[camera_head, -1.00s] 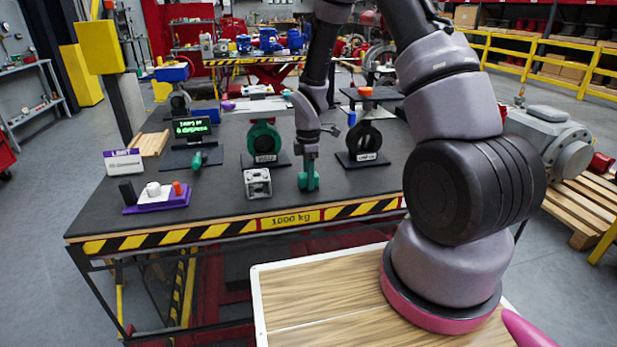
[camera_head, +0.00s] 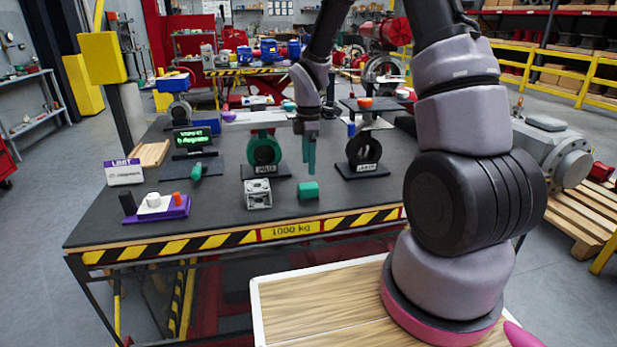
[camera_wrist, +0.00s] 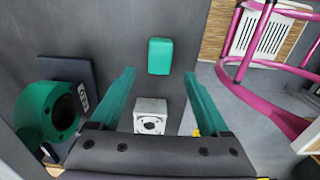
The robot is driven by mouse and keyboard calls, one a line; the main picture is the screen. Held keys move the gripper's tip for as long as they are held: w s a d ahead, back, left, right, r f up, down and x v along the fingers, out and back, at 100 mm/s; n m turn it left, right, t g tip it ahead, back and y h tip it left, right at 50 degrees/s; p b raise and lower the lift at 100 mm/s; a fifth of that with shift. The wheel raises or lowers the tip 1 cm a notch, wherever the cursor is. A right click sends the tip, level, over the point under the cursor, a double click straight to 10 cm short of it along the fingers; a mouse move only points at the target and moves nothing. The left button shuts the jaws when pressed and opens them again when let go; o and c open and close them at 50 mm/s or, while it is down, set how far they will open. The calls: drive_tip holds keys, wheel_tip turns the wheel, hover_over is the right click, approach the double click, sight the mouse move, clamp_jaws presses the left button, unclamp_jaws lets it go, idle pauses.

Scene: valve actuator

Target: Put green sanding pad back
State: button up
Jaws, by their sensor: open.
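The green sanding pad (camera_head: 308,190) appears to be the small green block lying flat near the front edge of the dark table. In the wrist view it is a green rectangle (camera_wrist: 160,56) beyond my fingertips. My gripper (camera_head: 309,168) points down above and slightly behind the pad. Its two green fingers are apart, with nothing held between them, as the wrist view (camera_wrist: 159,78) shows. The pad is apart from the fingers.
A grey metal cube (camera_head: 257,194) stands left of the pad. A green ring valve (camera_head: 264,150) and a black ring valve (camera_head: 365,148) stand behind on plates. A purple tray (camera_head: 160,210) and a LIMIT sign (camera_head: 124,172) are at left. Table between is clear.

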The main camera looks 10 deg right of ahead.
drive_tip(key=s+d+r+m+t, duration=0.2)
drive_tip(key=s+r+m, duration=0.25)
drive_tip(key=r, duration=0.55)
drive_tip(key=s+d+r+m+t, duration=0.1)
drive_tip(key=s+d+r+m, duration=0.3)
drive_tip(key=r, duration=0.6)
drive_tip(key=s+r+m+t+y, duration=0.1)
drive_tip(key=s+r+m+t, duration=0.1)
drive_tip(key=s+r+m, duration=0.2)
drive_tip(key=s+r+m+t+y, duration=0.1)
drive_tip(key=s+r+m+t, duration=0.1)
drive_tip(key=s+r+m, duration=0.3)
drive_tip(key=s+m, duration=0.4)
drive_tip(key=s, duration=0.1)
drive_tip(key=shift+a+r+m, duration=0.15)
drive_tip(key=shift+r+m, duration=0.15)
drive_tip(key=shift+m, duration=0.05)
